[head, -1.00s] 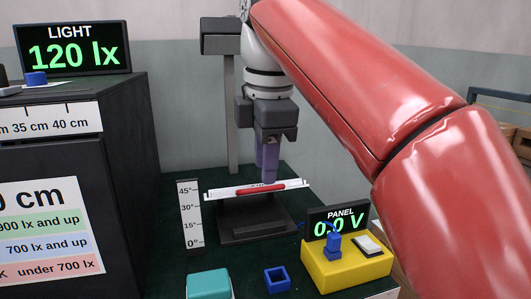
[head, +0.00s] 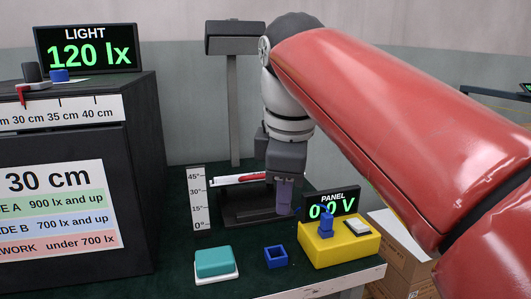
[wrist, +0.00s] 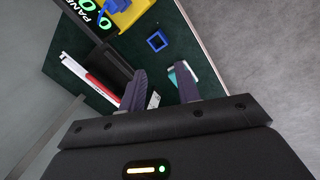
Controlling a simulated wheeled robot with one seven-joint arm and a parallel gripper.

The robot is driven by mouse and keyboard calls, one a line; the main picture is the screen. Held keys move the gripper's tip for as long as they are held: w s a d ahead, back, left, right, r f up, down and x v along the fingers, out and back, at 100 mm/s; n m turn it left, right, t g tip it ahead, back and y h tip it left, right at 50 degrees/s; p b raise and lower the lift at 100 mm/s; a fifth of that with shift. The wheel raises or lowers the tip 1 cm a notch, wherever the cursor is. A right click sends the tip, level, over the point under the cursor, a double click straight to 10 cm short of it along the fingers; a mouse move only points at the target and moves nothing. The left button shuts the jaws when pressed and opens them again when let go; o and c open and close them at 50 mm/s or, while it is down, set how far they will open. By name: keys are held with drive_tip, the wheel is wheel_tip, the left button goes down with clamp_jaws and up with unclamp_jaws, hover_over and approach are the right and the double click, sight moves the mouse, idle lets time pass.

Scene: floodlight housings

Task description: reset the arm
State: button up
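My gripper (head: 284,196) hangs from the red arm, fingers pointing down, in front of the right end of the dark tilt stand in the head view. In the wrist view its two purple fingers (wrist: 162,88) are spread apart with nothing between them, so it is open and empty. The white bar with a red strip (head: 240,179) lies on the stand (head: 238,208), tilted slightly; its right end is hidden behind my gripper. The bar also shows left of the fingers in the wrist view (wrist: 88,77).
The yellow box (head: 340,248) with a blue plug and white switch stands right of my gripper; its panel (head: 331,205) reads 0.0 V. A blue square ring (head: 276,257) and a teal block (head: 214,262) lie in front. A black cabinet (head: 140,180) stands left; the light display (head: 85,48) reads 120 lx.

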drive_tip(key=s+d+f+m+t, duration=0.1)
drive_tip(key=s+d+f+m, duration=0.2)
drive_tip(key=f, duration=0.4)
drive_tip(key=s+d+f+m, duration=0.4)
drive_tip(key=d+f+m, duration=0.1)
drive_tip(key=f+m, duration=0.2)
drive_tip(key=s+d+f+m+t, duration=0.1)
drive_tip(key=s+d+f+m, duration=0.3)
drive_tip(key=f, duration=0.5)
drive_tip(key=shift+d+m+t, duration=0.2)
drive_tip(key=shift+m+t, duration=0.1)
drive_tip(key=shift+m, duration=0.8)
